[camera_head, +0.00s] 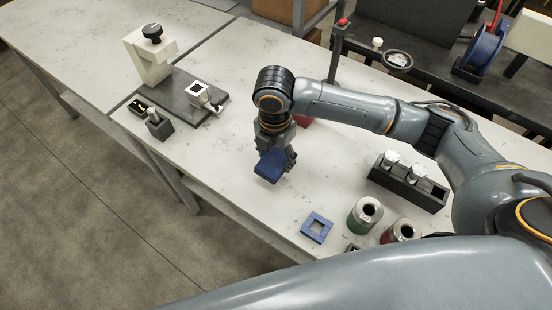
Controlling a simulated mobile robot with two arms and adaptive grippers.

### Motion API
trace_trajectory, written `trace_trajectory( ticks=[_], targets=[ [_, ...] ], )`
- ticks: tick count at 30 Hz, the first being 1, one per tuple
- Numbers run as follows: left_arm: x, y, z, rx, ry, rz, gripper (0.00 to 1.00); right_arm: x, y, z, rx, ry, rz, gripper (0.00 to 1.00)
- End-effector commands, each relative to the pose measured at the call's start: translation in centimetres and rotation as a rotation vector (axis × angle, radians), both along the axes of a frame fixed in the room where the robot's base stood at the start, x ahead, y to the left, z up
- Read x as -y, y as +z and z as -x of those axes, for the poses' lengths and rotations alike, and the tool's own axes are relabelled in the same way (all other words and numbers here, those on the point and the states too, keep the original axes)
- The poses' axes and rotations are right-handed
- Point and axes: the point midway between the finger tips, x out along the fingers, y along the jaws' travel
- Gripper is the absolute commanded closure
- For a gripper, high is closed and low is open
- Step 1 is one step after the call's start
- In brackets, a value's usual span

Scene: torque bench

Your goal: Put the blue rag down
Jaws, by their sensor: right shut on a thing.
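The blue rag (270,166) is a folded blue piece below my right gripper (277,152). My right gripper is shut on the rag, pointing down over the middle of the light bench top. I cannot tell whether the rag touches the bench. The wrist and fingers hide part of the rag. My left gripper is not in view.
A blue square frame (317,227), a green can (364,215) and a red can (400,232) stand near the front edge. A black holder (408,187) is at right. A dark plate fixture (183,94) stands at left. Bench space around the rag is clear.

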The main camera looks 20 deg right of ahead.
Motion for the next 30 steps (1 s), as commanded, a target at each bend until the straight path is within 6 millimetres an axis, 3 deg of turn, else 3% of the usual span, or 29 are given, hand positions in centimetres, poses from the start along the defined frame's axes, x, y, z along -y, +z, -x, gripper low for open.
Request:
trace_trajectory(
  ticks=[6, 12, 24, 25, 28, 30],
  targets=[
    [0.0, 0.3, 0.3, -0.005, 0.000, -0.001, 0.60, 0.6, -1.6, -1.2, -0.001, -0.001, 0.002, 0.69],
    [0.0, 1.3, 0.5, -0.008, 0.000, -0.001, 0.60, 0.5, -4.1, -1.0, -0.002, 0.001, 0.000, 0.69],
    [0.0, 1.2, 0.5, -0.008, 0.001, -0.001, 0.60, 0.5, -4.8, -1.0, 0.001, 0.001, 0.001, 0.69],
    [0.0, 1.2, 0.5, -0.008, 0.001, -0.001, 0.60, 0.5, -4.8, -1.1, 0.001, 0.001, 0.000, 0.36],
    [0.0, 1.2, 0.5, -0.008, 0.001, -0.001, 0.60, 0.5, -4.7, -1.0, 0.001, 0.001, 0.000, 0.17],
    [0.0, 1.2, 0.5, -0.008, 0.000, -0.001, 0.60, 0.5, -4.7, -1.0, 0.001, 0.001, 0.000, 0.17]
  ],
)
